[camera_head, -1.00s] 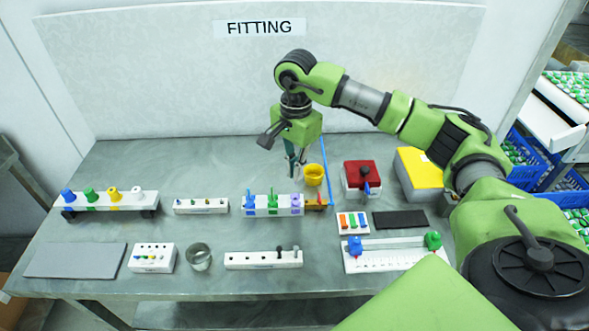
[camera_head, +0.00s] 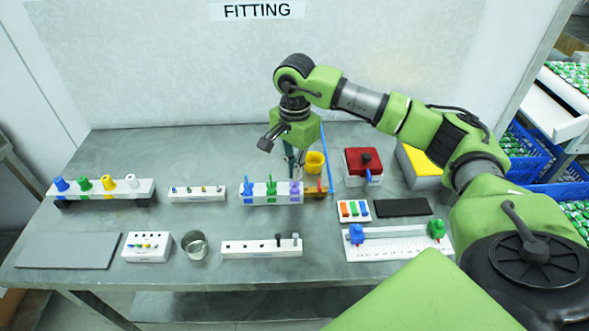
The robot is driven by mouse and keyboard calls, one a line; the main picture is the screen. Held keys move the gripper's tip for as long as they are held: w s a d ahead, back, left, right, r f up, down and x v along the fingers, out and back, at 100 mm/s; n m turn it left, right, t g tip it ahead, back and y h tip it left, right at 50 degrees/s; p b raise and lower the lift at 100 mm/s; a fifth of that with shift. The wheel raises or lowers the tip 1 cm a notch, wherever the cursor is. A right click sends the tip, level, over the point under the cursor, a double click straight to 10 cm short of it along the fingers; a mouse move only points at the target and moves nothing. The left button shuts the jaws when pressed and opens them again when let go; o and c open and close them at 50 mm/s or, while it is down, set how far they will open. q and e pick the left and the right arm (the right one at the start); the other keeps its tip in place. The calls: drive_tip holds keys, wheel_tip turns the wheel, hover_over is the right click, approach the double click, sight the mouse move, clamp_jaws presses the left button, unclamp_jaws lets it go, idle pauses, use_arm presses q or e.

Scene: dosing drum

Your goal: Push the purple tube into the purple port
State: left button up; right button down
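A white block (camera_head: 258,199) near the middle of the table has blue, green and purple ports side by side. Blue (camera_head: 248,188) and green (camera_head: 271,187) pieces stand upright in it. The purple tube (camera_head: 295,188) is at the purple port at its right end; how deep it sits is too small to tell. My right gripper (camera_head: 295,177) points down from above, its fingertips right at the top of the purple tube. I cannot tell whether the fingers touch or grip it. My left gripper is out of view.
A yellow cup (camera_head: 315,162) and a red-topped box (camera_head: 363,165) stand close to the right of my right gripper. A rack with coloured plugs (camera_head: 103,190) is at the left. A white ruled fixture (camera_head: 398,248) lies at the front right. A grey mat (camera_head: 70,250) lies front left.

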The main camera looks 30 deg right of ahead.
drive_tip(key=shift+f, duration=0.1)
idle(0.7)
drive_tip(key=shift+f+b, duration=1.4)
drive_tip(key=shift+b, duration=0.05)
idle(0.5)
drive_tip(key=c, duration=2.2)
unclamp_jaws()
drive_tip(key=shift+r, duration=0.15)
wheel_tip(320, 180, up, 12)
drive_tip(key=shift+f, duration=0.1)
